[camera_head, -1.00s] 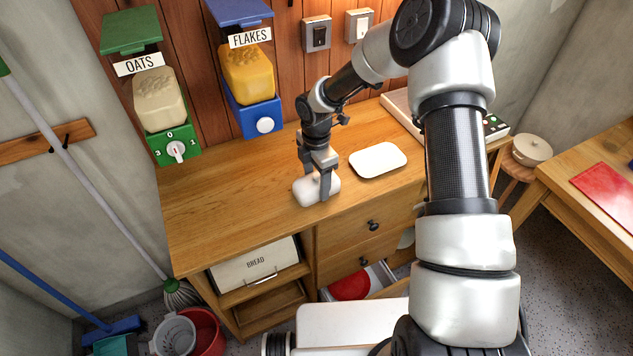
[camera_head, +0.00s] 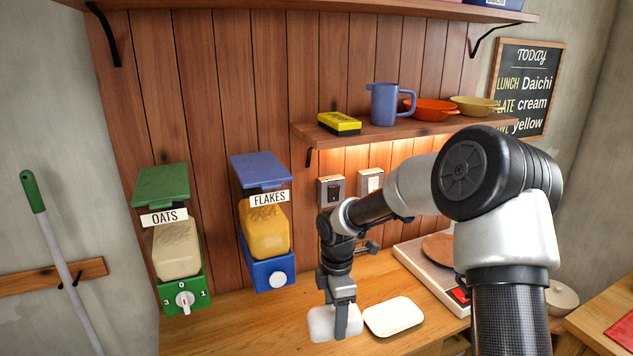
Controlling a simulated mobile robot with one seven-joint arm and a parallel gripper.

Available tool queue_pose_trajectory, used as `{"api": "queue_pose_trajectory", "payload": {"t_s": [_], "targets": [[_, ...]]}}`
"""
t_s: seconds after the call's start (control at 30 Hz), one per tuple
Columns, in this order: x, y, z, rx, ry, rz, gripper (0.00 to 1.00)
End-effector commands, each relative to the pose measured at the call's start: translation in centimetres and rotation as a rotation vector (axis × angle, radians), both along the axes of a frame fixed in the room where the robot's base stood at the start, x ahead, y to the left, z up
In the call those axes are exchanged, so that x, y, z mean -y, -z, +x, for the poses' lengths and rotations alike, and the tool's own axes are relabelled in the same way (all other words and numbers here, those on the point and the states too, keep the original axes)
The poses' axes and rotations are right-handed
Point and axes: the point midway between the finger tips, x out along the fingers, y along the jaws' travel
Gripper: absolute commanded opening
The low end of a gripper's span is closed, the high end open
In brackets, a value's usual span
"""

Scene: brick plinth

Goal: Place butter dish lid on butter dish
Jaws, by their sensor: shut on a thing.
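The butter dish lid (camera_head: 320,324) is a white rounded block on or just above the wooden counter; I cannot tell if it touches. My gripper (camera_head: 342,322) points down over it and is shut on it, with a finger covering part of its right side. The butter dish (camera_head: 394,317) is a flat white rounded tray lying on the counter just right of the lid. The dish looks empty.
Oats (camera_head: 176,248) and flakes (camera_head: 264,228) dispensers hang on the wall at left. A scale-like device (camera_head: 432,275) stands right of the dish. Counter left of the lid is clear.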

Motion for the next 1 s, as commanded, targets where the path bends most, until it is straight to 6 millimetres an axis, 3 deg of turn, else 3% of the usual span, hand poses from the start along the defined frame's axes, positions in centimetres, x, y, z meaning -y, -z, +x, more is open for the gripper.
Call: {"api": "queue_pose_trajectory", "payload": {"t_s": [0.7,1.0], "targets": [[8.0,-1.9,-7.1,0.001,1.465,-0.002,0.29],[9.3,-2.1,-8.7,0.000,1.772,-0.002,0.29]]}}
